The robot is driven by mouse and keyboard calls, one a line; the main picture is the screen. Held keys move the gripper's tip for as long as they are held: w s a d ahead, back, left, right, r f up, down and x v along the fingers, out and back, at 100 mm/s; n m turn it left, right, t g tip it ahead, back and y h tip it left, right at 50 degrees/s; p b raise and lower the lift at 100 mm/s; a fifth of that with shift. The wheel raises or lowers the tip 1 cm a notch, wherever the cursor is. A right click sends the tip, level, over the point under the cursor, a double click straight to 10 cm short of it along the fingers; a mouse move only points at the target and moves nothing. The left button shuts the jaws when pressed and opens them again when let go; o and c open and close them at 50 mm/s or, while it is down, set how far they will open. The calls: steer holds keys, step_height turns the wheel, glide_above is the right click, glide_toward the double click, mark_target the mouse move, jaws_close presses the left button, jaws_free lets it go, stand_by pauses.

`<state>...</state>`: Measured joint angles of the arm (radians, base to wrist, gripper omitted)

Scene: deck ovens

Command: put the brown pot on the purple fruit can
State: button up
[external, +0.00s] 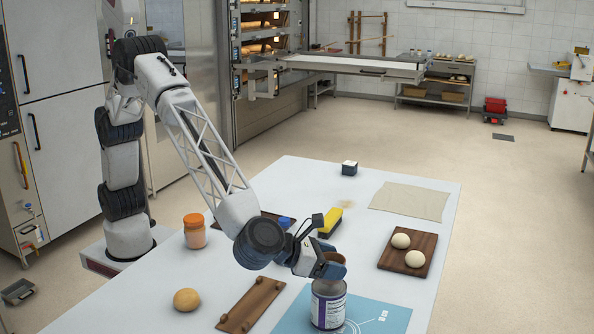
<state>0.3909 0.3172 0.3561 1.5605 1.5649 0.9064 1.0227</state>
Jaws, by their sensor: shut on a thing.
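The purple fruit can (328,308), a grey can with a purple and white label, stands upright on the blue mat near the table's front edge. My gripper (331,266) is right above the can's top and shut on the brown pot (335,257). Only a small brown part of the pot shows, the rest being hidden by the fingers. The pot is over or at the can's top; I cannot tell whether they touch.
A blue mat (385,316) lies under the can. A wooden tray (250,304), a bun (187,299), an orange-lidded jar (194,232), a yellow-and-black block (330,222), a board with two dough balls (425,245) and a cloth (410,200) surround it.

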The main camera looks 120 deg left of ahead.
steer(key=shift+f, duration=0.95)
steer(key=shift+f, duration=0.15)
steer(key=o, duration=1)
steer(key=shift+o, duration=0.2)
steer(key=v, duration=1.2)
